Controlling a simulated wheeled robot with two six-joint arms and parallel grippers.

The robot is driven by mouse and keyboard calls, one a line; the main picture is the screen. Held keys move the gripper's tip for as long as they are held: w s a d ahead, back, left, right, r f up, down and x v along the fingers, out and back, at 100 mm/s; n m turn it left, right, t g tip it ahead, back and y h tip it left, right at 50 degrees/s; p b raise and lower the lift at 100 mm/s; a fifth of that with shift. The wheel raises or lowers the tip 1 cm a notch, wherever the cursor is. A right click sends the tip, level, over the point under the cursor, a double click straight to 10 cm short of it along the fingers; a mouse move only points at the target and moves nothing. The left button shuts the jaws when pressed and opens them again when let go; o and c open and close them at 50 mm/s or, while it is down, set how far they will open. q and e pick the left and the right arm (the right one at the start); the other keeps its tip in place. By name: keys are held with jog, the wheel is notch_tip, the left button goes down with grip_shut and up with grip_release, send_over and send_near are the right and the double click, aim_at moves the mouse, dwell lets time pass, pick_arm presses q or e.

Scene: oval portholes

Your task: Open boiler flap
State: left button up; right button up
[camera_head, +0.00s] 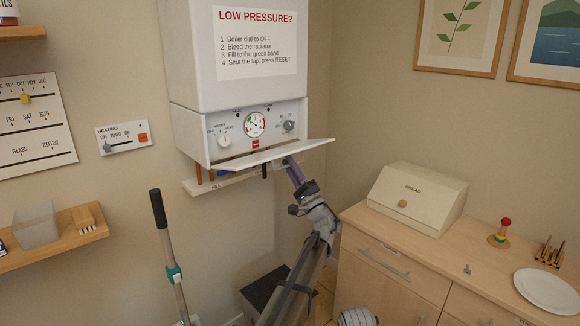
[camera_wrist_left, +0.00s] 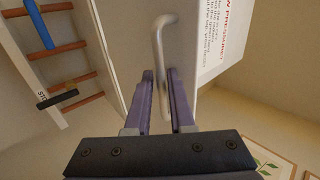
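The white boiler (camera_head: 240,60) hangs on the wall. Its flap (camera_head: 272,153) is swung out and sticks forward nearly level below the control panel, which is uncovered. My left gripper (camera_head: 290,163) is just under the flap's front part. In the left wrist view, the bent metal handle (camera_wrist_left: 158,45) of the flap runs down between the two purple fingers of my left gripper (camera_wrist_left: 160,75). The fingers stand apart on either side of the handle, with a gap showing, so they look open around it. My right gripper is not in view.
Copper pipes and a white rail (camera_head: 215,184) sit under the boiler. A long black-handled tool (camera_head: 158,210) stands in front. A wooden counter (camera_head: 480,255) with a bread box (camera_head: 415,195) and a white plate (camera_head: 546,290) is on the right.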

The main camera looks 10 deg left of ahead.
pick_arm(q)
jog(key=b+v, duration=0.5)
jog(key=v, duration=0.3)
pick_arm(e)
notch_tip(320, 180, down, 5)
pick_arm(q)
jog(key=shift+c, duration=0.2)
